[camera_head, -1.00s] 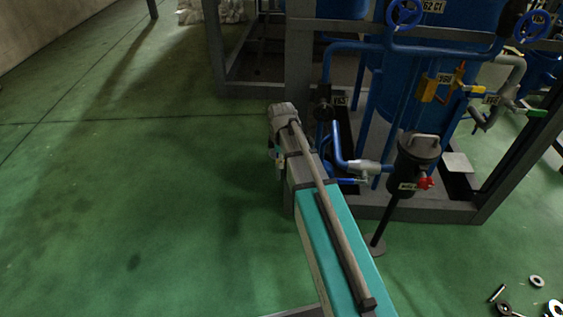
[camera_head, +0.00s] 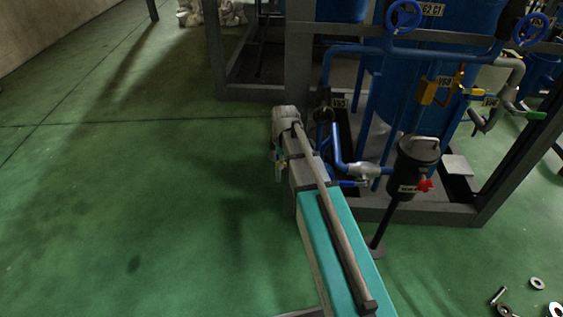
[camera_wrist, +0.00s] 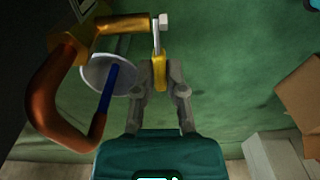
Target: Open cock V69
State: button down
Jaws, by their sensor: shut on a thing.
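In the wrist view, my gripper (camera_wrist: 160,70) is shut on a yellow lever handle (camera_wrist: 159,73), its two grey fingers on either side of it. The lever's metal stem runs up to a pale bolt head beside a brass cock body (camera_wrist: 122,24). A copper-coloured bent pipe (camera_wrist: 45,95) joins this body. A pale tag on the body is cut by the top edge and cannot be read, so the number V69 is not confirmed.
A blue tank (camera_head: 400,85) with pipes stands in a grey frame (camera_head: 300,75). A black vessel (camera_head: 415,165) with a red knob stands in front. Loose metal parts (camera_head: 537,283) lie at lower right. Open green floor (camera_head: 130,200) spreads left. Cardboard boxes (camera_wrist: 300,100) show in the wrist view.

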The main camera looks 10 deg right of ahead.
jog(key=shift+d+r+y, duration=0.1)
jog(key=shift+r+y, duration=0.05)
jog(key=shift+y, duration=0.45)
jog(key=c, duration=0.7)
grip_release()
jog(key=shift+h, duration=0.3)
